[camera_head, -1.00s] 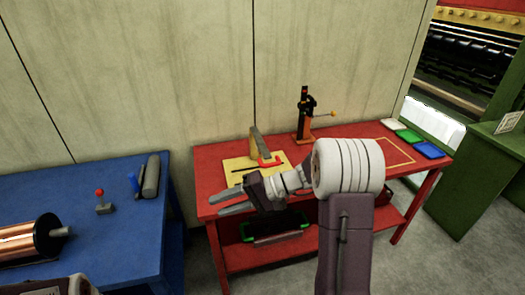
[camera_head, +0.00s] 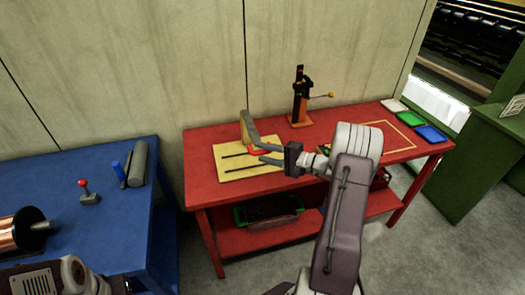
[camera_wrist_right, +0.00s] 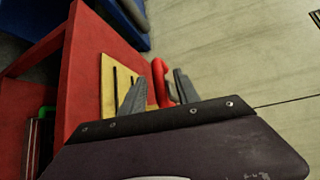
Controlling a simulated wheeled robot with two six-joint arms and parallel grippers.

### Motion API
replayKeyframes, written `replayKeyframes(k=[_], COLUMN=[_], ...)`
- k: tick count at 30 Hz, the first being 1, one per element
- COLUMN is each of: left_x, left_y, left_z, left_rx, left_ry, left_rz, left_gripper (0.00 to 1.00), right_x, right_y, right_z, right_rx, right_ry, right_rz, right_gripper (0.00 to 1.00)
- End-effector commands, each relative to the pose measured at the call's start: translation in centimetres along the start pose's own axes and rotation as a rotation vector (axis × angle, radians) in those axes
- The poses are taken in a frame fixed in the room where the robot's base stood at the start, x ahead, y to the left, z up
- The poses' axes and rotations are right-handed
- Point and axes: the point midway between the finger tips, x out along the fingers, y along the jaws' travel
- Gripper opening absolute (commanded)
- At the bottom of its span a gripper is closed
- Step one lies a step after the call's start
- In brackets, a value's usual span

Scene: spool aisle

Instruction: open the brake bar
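A pale board (camera_head: 225,160) with dark slots lies on the red table. On it stands a grey and yellow bar-like block (camera_head: 248,128) with a red handle (camera_head: 256,150) at its base; this looks like the brake bar. My right gripper (camera_head: 268,154) is open beside the red handle, its fingers partly covering it. In the right wrist view the red handle (camera_wrist_right: 160,80) shows between the two spread fingers (camera_wrist_right: 156,92). I cannot tell whether they touch it. Part of my left arm shows at the bottom left; its gripper is not in view.
The red table (camera_head: 212,190) also holds an upright black device (camera_head: 300,95) on an orange base and white, green and blue trays (camera_head: 431,134) at the right. A dark, green-edged bin (camera_head: 268,209) sits on its shelf. The blue table (camera_head: 130,220) holds a copper spool (camera_head: 15,230) and a red-knobbed lever (camera_head: 84,185).

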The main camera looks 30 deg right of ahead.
Motion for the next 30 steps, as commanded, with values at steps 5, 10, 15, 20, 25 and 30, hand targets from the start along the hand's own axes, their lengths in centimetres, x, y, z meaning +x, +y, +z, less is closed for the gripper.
replayKeyframes(k=[5,10,15,20,25,30], left_x=[-0.27,-0.23,-0.23,-0.23,-0.23,-0.23], left_y=[0.00,0.00,0.00,0.00,0.00,0.00], left_z=[-0.02,-0.01,-0.01,-0.01,-0.01,-0.01], left_rx=[0.000,0.000,0.000,0.000,0.000,0.000], left_ry=[0.000,0.000,0.000,0.000,0.000,0.000], left_rz=[0.000,0.000,0.000,0.000,0.000,0.000], left_gripper=[0.36,0.36,0.36,0.36,0.36,0.36], right_x=[1.35,1.42,1.40,1.40,1.40,1.40], right_y=[0.01,0.05,0.04,0.05,0.06,0.06], right_z=[0.03,0.01,0.01,0.03,0.04,0.05], right_rx=[0.001,0.000,0.000,0.000,0.000,0.000], right_ry=[-0.001,0.000,0.000,-0.001,-0.001,-0.001], right_rz=[0.000,0.000,0.000,0.000,0.001,0.001], right_gripper=[0.38,0.38,0.04,0.00,0.00,0.00])
